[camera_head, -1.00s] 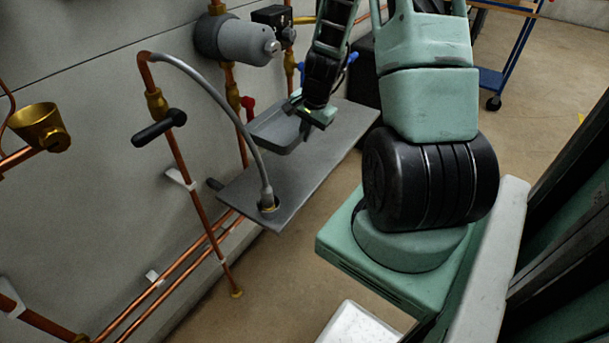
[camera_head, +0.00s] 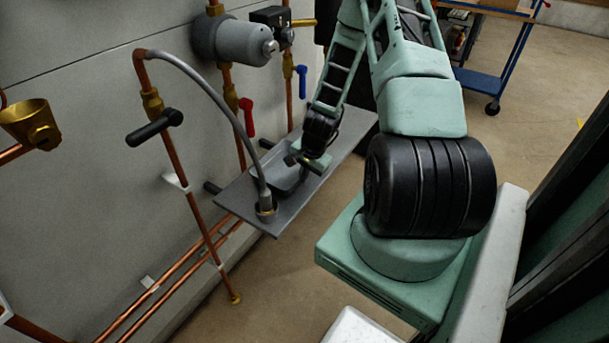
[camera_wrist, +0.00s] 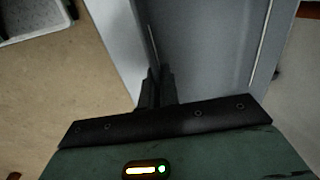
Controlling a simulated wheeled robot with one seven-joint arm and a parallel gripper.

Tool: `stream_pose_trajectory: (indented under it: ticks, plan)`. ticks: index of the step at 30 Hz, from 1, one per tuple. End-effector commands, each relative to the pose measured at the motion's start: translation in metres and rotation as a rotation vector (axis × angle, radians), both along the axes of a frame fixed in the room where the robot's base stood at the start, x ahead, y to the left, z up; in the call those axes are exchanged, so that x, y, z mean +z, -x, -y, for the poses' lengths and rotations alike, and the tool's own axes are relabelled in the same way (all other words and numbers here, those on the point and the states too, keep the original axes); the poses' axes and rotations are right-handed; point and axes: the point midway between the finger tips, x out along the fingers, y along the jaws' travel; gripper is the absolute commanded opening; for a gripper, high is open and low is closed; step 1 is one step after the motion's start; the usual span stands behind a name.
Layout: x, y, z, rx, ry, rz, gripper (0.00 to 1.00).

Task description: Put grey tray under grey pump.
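The grey tray (camera_head: 285,180) is shallow and rectangular. It is at the near part of the grey shelf (camera_head: 240,205), beside the hose end; I cannot tell whether it rests on the shelf or hangs just above. My gripper (camera_head: 302,163) is at the tray's right edge. In the wrist view the fingers (camera_wrist: 156,88) are close together on the tray's side wall, with the tray floor (camera_wrist: 205,45) to their right. The grey pump (camera_head: 235,42) is a cylinder on the wall pipes, above and farther back than the tray.
A black-handled valve (camera_head: 155,127), a red lever (camera_head: 247,115) and a blue lever (camera_head: 302,80) stick out from the pipes. The shelf's far end is clear.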

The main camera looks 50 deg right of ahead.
Motion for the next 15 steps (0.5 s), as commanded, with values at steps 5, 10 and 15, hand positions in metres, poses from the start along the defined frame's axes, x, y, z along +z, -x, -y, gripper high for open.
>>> stream_pose_trajectory:
  ticks: [5, 10, 15]
  plan:
    - [0.0004, -0.0002, 0.0002, 0.000, 0.000, 0.001, 0.00]
    - [-0.0024, 0.0000, 0.0001, 0.000, 0.000, 0.000, 0.17]
    - [-0.0023, 0.0001, 0.0001, 0.000, 0.000, 0.000, 0.25]
